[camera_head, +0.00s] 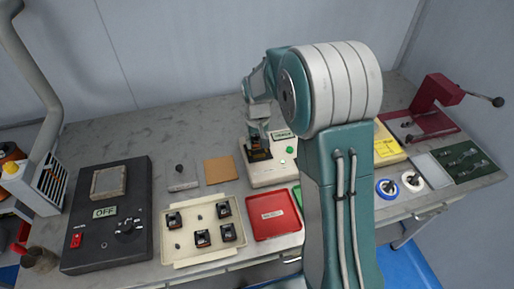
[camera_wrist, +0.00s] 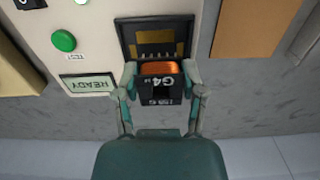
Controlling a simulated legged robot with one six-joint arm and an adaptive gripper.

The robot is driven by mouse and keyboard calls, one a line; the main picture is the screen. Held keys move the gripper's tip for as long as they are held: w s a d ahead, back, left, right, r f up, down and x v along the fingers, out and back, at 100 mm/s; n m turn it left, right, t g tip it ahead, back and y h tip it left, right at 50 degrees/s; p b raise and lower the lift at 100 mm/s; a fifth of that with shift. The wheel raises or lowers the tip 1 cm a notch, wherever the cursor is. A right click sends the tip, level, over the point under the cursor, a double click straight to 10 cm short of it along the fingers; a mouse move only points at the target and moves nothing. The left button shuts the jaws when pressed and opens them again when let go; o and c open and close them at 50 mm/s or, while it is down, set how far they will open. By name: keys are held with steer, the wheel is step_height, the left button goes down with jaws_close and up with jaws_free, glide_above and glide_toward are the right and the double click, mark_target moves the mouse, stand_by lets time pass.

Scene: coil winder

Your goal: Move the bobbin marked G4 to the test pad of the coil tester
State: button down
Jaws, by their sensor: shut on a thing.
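The bobbin marked G4 (camera_wrist: 161,82) is black with an orange copper winding, and its label shows in the wrist view. My gripper (camera_wrist: 160,75) is shut on it, one finger on each side. The bobbin is at the test pad (camera_wrist: 155,33), a dark recessed square with a gold-brown plate and pins on the coil tester (camera_wrist: 90,15). I cannot tell whether the bobbin touches the pad. The tester's display reads READY, beside a green button (camera_wrist: 64,41). In the head view, my gripper (camera_head: 257,146) is over the left part of the cream coil tester (camera_head: 270,176).
A cream tray (camera_head: 187,253) holds several bobbins. A red tray (camera_head: 273,214) lies in front of the tester. A brown mat (camera_head: 220,170) lies left of it. A black unit reading OFF (camera_head: 106,230) stands at the left. A red press (camera_head: 437,95) stands at the right.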

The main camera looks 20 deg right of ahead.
mark_target(258, 153)
steer(key=f, duration=0.3)
steer(key=shift+d+f, duration=0.1)
steer(key=shift+d, duration=0.2)
steer(key=shift+a+f, duration=0.1)
steer(key=shift+c, duration=0.9)
jaws_free()
steer(key=shift+a, duration=0.1)
